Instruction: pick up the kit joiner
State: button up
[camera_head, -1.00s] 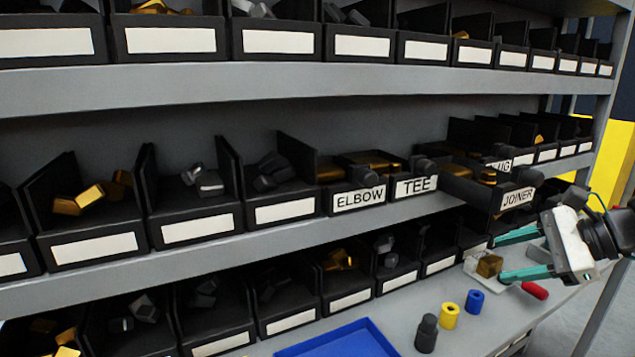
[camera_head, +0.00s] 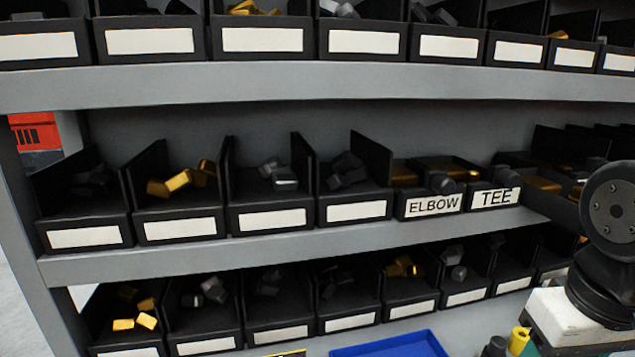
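The kit joiner cannot be made out in this view. A pulled-out black bin with brass pieces (camera_head: 575,191) sits on the middle shelf at the right, partly hidden by my arm; no JOINER label shows. My gripper (camera_head: 541,340) is at the lower right. Its white body and a bit of teal finger show, but the fingertips are cut off or hidden, so I cannot see what is between them.
Bins labelled ELBOW (camera_head: 432,205) and TEE (camera_head: 495,197) hold brass pieces on the middle shelf. Below, a blue tray (camera_head: 395,346), a dark peg (camera_head: 495,346) and a yellow cylinder (camera_head: 518,340) stand on the worktop. Shelf edges (camera_head: 300,250) run across the view.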

aim_at(574, 197)
jog(key=z, duration=0.9)
